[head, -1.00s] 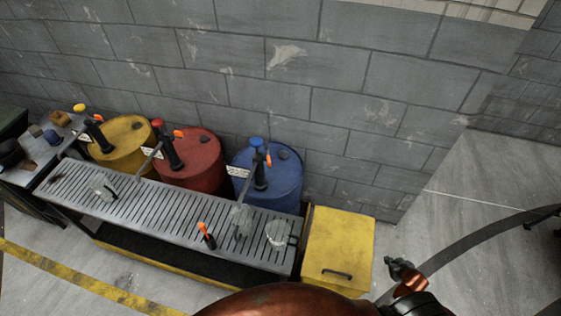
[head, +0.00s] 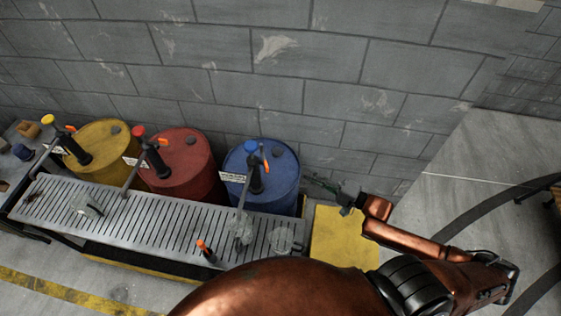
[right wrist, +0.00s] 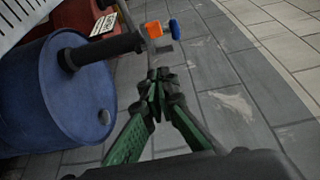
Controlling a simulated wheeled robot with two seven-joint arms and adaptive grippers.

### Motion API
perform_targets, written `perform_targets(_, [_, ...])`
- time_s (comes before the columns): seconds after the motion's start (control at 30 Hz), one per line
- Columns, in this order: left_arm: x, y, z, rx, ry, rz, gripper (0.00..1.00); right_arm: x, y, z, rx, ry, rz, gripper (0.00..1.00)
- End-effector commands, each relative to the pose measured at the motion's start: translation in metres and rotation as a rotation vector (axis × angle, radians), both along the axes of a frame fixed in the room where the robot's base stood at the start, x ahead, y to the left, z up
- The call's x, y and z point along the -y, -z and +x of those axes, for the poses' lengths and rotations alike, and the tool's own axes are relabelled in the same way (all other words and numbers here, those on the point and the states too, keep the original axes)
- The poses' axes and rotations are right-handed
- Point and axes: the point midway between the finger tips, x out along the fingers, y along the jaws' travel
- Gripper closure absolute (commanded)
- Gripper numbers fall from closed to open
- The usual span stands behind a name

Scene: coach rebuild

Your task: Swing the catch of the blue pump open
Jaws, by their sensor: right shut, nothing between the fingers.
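The blue pump (head: 256,178) stands on the blue drum (head: 279,184), with a blue knob (head: 250,146) on top and a small orange catch (head: 265,167) at its side. In the right wrist view the pump's black body (right wrist: 108,47) leads to the orange catch (right wrist: 153,29), with the blue knob (right wrist: 174,27) beyond. My right gripper (head: 318,184) is right of the blue drum near the wall. It also shows in the right wrist view (right wrist: 158,76), its green fingers closed together and empty, apart from the catch. My left gripper is not in view.
Red (head: 184,168) and yellow (head: 103,145) drums with pumps stand left of the blue one. A slatted bench (head: 150,228) with clear jugs (head: 285,240) and an orange-tipped tool (head: 204,248) runs in front. A yellow box (head: 340,236) is at right, and a block wall (head: 330,70) is behind.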

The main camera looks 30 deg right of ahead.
Motion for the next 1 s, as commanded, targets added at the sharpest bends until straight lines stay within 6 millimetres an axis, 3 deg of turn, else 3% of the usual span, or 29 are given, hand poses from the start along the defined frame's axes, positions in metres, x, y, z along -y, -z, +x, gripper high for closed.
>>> perform_targets(0.17, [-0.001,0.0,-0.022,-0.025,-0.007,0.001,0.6,-0.011,-0.003,0.015,0.002,-0.001,0.016,1.0])
perform_targets(0.37, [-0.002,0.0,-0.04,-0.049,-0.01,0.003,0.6,-0.032,-0.004,0.05,0.003,0.001,0.015,1.0])
perform_targets(0.57, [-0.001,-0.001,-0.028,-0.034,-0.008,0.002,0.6,-0.054,-0.003,0.085,0.002,-0.001,0.013,1.0])
perform_targets(0.8, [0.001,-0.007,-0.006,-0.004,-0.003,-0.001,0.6,-0.085,-0.002,0.091,-0.001,-0.002,0.013,1.0])
perform_targets(1.0, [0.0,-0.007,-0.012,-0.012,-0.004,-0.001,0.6,-0.093,-0.001,0.092,-0.001,-0.002,0.01,1.0])
